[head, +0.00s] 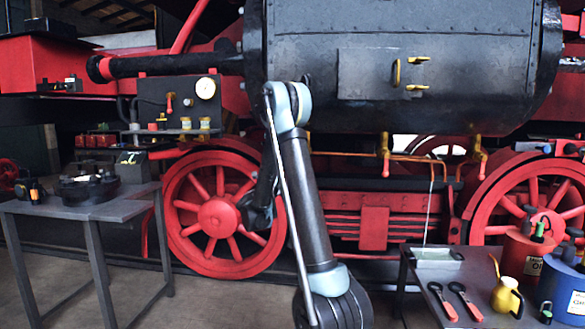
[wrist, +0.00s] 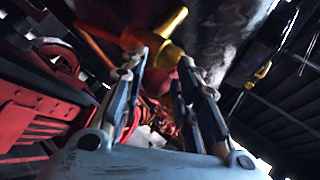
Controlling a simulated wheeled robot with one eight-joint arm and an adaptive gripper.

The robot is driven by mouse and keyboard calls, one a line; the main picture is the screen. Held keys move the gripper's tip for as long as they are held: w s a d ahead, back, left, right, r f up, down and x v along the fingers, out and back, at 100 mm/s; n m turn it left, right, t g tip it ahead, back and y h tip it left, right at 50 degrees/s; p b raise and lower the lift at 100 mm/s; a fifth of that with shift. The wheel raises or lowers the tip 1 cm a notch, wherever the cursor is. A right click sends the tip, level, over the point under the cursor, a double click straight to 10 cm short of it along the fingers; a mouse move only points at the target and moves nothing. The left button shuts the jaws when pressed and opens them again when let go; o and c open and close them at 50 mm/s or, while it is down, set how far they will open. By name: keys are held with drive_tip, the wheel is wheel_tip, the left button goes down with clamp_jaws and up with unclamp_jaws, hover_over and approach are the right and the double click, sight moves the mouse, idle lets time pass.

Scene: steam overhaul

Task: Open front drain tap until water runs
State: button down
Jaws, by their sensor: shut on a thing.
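A brass tap (wrist: 160,42) under the dark cylinder (wrist: 225,30) shows at the top of the wrist view, joined to an orange pipe (wrist: 95,42). My gripper (wrist: 161,62) is shut on part of this tap; the exact grip is blurred. In the head view my arm hides the gripper and this tap. Two other brass taps, one in the middle (head: 385,155) and one at the right (head: 478,156), hang below the black cylinder (head: 400,60). I see no clear water at the held tap.
A thin pale line (head: 428,205) drops toward a grey tray (head: 437,256) on the right bench; I cannot tell if it is water. That bench holds red-handled tools (head: 467,301) and a yellow oil can (head: 507,296). A grey table (head: 110,208) stands left. Red wheels (head: 217,216) are behind my arm.

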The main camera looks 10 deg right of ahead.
drive_tip(key=shift+w, duration=0.35)
drive_tip(key=c, duration=1.3)
unclamp_jaws()
drive_tip(key=shift+w+d+f, duration=0.1)
drive_tip(key=shift+w+f, duration=0.05)
drive_tip(key=shift+f, duration=0.05)
drive_tip(key=shift+c, duration=0.2)
drive_tip(key=shift+w+d+f, duration=0.1)
drive_tip(key=shift+w+f, duration=0.25)
drive_tip(key=shift+w, duration=0.05)
drive_tip(key=shift+s+r, duration=0.4)
drive_tip(key=shift+s, duration=0.15)
drive_tip(key=v, duration=1.2)
drive_tip(key=shift+s, duration=0.1)
